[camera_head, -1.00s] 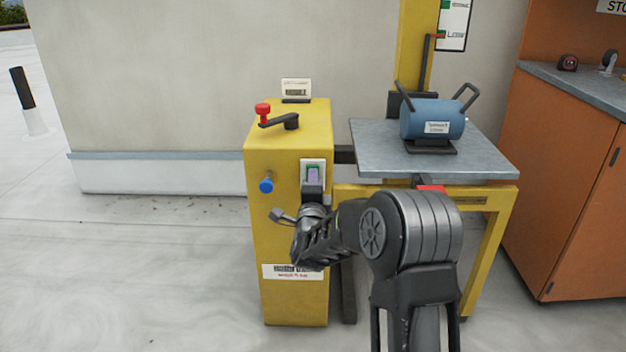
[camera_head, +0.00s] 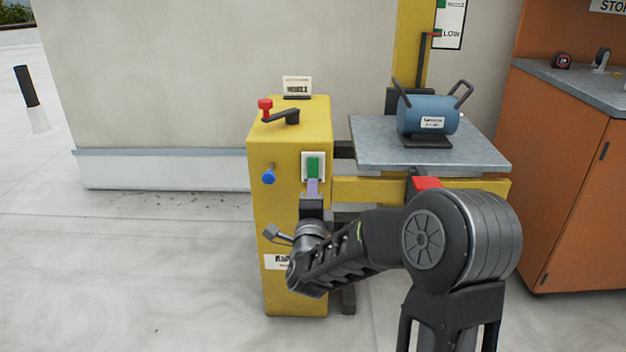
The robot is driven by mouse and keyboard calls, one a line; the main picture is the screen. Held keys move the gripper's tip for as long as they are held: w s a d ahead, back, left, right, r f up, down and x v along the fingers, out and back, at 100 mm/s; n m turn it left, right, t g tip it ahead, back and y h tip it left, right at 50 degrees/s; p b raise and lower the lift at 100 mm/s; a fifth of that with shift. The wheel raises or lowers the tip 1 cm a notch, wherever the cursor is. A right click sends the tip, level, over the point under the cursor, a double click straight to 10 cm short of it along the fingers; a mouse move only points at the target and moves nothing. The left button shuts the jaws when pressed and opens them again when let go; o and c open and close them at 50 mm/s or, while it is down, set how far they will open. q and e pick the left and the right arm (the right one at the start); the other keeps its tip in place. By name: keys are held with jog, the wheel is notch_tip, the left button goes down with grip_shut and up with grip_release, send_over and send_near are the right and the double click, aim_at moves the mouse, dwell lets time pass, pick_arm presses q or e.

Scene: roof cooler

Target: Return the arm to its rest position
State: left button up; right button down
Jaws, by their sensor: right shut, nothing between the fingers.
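My right arm comes in from the lower right and reaches toward the yellow cabinet (camera_head: 289,220). My right gripper (camera_head: 312,188) is shut and empty, pointing away from me just below the green switch (camera_head: 313,166) on the cabinet's front. Whether the fingertips touch the cabinet front I cannot tell. The arm hides part of the label low on the cabinet. My left gripper is not in view.
A blue motor (camera_head: 430,115) with two handles stands on the grey lift table (camera_head: 370,150), right of the cabinet. An orange counter (camera_head: 565,185) stands at right.

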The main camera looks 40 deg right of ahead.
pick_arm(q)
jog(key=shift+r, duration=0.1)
pick_arm(e)
jog(key=shift+s+a+r, duration=0.1)
jog(key=shift+s+a, duration=0.3)
jog(key=shift+s, duration=0.05)
